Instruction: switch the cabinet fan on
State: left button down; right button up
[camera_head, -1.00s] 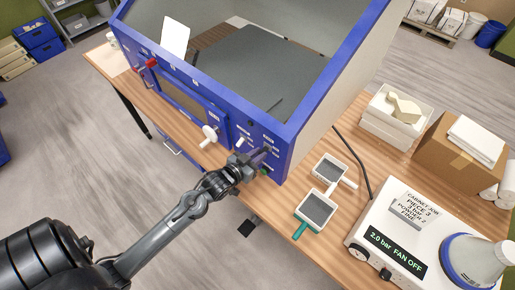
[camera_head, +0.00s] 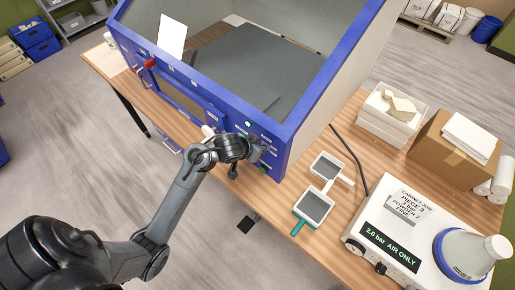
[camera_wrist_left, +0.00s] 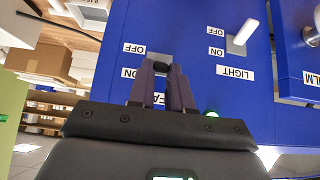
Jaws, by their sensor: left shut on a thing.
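The blue cabinet (camera_head: 275,172) stands on the bench with its switch panel facing my left arm. My left gripper (camera_head: 262,150) is at the right end of that panel. In the left wrist view my left gripper (camera_wrist_left: 160,72) is shut on the fan switch (camera_wrist_left: 158,58), between its OFF and ON labels. The FAN label (camera_wrist_left: 158,98) is partly hidden by the fingers, and the lever's position is hard to see. The control box display (camera_head: 392,250) reads "2.0 bar AIR ONLY". My right gripper is not in view.
The light switch (camera_wrist_left: 243,33), with a white lever, is beside the fan switch. A green light (camera_wrist_left: 211,114) glows on the panel. Two small sieves (camera_head: 313,206) lie on the bench right of the cabinet. A cardboard box (camera_head: 447,146) stands farther right.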

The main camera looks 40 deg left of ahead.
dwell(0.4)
pick_arm(q)
jog(key=c, duration=1)
grip_release()
jog(key=shift+c, duration=0.2)
jog(key=shift+d+r, duration=0.1)
